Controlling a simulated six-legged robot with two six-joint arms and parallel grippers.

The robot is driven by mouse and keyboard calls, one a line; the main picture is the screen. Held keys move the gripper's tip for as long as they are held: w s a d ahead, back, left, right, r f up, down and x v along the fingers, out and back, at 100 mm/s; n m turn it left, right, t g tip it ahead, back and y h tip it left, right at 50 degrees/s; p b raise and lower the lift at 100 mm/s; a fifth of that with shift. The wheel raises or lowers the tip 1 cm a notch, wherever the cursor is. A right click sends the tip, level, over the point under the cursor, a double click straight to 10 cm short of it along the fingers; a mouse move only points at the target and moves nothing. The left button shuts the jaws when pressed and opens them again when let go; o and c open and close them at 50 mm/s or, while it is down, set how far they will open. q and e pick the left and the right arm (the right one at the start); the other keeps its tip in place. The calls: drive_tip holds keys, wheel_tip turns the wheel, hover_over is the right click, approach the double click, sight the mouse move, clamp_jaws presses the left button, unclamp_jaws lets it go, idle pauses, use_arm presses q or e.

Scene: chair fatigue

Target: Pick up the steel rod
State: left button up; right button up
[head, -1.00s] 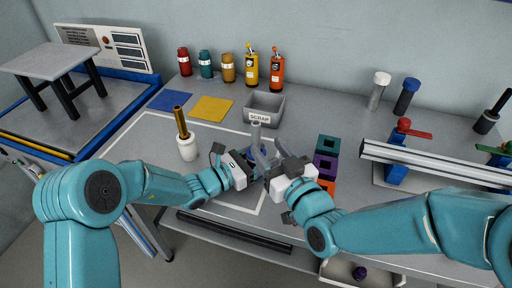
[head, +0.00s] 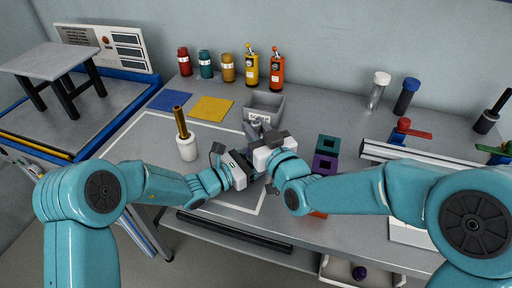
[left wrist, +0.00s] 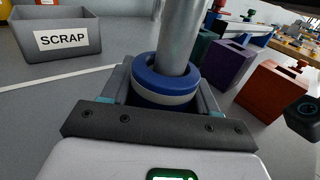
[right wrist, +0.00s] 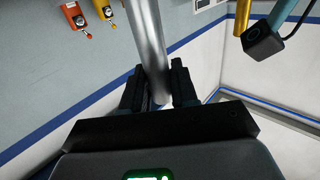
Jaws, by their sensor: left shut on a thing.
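The steel rod (left wrist: 180,35) is a smooth grey cylinder. In the left wrist view it stands up out of a holder with a blue ring (left wrist: 155,73) and a pale lower band. My left gripper (left wrist: 163,92) is shut on this holder from both sides. In the right wrist view the rod (right wrist: 148,40) runs between the two dark fingers of my right gripper (right wrist: 158,88). I cannot tell whether these fingers press on it. In the head view the grippers meet at the table's middle and hide most of the rod and holder.
A grey SCRAP bin (head: 264,104) stands just behind the grippers. Teal and purple blocks (head: 325,164) stand close to the right. A white holder with a brown-gold rod (head: 187,148) is on the left. Bottles line the back.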

drive_tip(key=shift+r, duration=0.15)
clamp_jaws()
wheel_tip(320, 180, up, 10)
drive_tip(key=shift+f, duration=0.1)
use_arm(q)
drive_tip(key=o, duration=1.2)
drive_tip(key=v, duration=1.1)
drive_tip(key=shift+s+a, duration=0.35)
drive_tip(key=shift+s, duration=0.05)
